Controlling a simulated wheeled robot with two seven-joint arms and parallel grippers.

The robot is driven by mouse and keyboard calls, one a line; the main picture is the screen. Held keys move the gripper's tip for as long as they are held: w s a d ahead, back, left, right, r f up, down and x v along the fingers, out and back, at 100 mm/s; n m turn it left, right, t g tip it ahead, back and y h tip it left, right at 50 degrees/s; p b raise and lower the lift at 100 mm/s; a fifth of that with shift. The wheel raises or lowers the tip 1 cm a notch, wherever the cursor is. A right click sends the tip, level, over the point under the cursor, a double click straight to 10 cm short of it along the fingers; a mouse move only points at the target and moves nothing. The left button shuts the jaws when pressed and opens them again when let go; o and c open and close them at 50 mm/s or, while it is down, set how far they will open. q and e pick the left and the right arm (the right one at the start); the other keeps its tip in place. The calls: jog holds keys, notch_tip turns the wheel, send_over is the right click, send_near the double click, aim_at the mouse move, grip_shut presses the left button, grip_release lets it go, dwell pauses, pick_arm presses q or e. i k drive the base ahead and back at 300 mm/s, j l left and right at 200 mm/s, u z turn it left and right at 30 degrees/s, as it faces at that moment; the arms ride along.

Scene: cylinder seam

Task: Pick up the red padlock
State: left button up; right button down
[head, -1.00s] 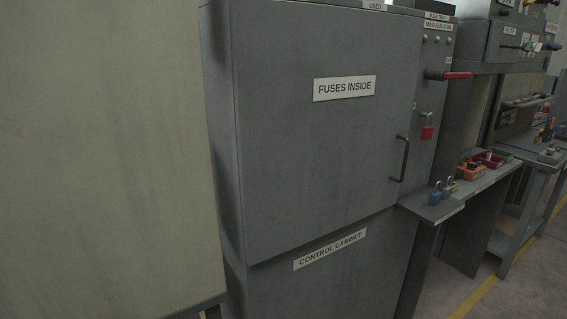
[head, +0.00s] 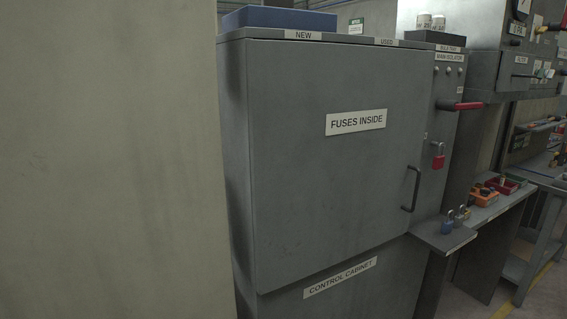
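The red padlock (head: 438,161) hangs by its shackle on the front of the isolator panel (head: 449,100), right of the large cabinet door and below the red isolator handle (head: 460,106). It is small in the view, and I cannot tell whether its shackle is locked. Neither of my grippers shows in the head view.
The grey control cabinet (head: 330,200) with its door handle (head: 411,188) fills the middle. A shelf (head: 445,240) at its right holds a blue padlock (head: 448,226) and a brass-coloured one (head: 460,217). Orange and red bins (head: 484,199) sit further right. A plain wall (head: 105,160) fills the left.

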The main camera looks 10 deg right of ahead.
aim_at(438, 161)
jog(key=z, duration=1.3)
jog(key=i+l, duration=0.15)
jog(key=l+u, duration=0.05)
jog(key=l, duration=0.05)
